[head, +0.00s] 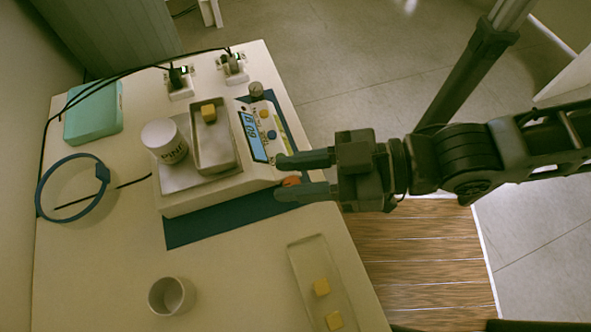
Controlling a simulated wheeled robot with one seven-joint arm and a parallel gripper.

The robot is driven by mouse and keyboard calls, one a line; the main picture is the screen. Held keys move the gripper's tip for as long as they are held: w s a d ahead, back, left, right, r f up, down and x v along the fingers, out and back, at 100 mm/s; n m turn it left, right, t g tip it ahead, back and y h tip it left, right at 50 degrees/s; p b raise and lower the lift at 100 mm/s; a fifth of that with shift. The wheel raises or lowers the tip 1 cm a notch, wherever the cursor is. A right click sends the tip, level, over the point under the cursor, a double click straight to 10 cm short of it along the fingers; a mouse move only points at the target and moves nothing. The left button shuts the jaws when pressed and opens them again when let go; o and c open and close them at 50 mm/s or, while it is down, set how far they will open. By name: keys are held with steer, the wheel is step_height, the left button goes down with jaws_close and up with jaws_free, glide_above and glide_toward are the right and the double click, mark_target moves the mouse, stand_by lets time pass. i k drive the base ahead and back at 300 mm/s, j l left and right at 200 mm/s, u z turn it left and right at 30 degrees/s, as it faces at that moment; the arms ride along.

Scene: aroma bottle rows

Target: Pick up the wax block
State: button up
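Small yellow blocks that look like wax show in the head view. One yellow block (208,113) sits in a grey tray (228,158) on top of the white scale (190,204). Two more, an upper block (321,287) and a lower block (334,320), lie in a pale long tray (300,263) at the bottom.
A white lidded jar (161,139) stands on the scale beside the grey tray. An empty cup (171,296), a blue ring (76,213), a green box (93,113) and black cables are on the white table (110,270). The table's middle left is clear.

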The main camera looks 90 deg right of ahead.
mark_target(321, 287)
steer(key=k+l+z, duration=0.35)
steer(key=k+u, duration=0.1)
steer(key=u, duration=0.25)
steer(key=k+l+u, duration=0.1)
steer(key=u, duration=0.25)
steer(key=k+u, duration=0.1)
steer(key=u, duration=0.2)
steer(key=k, duration=1.1)
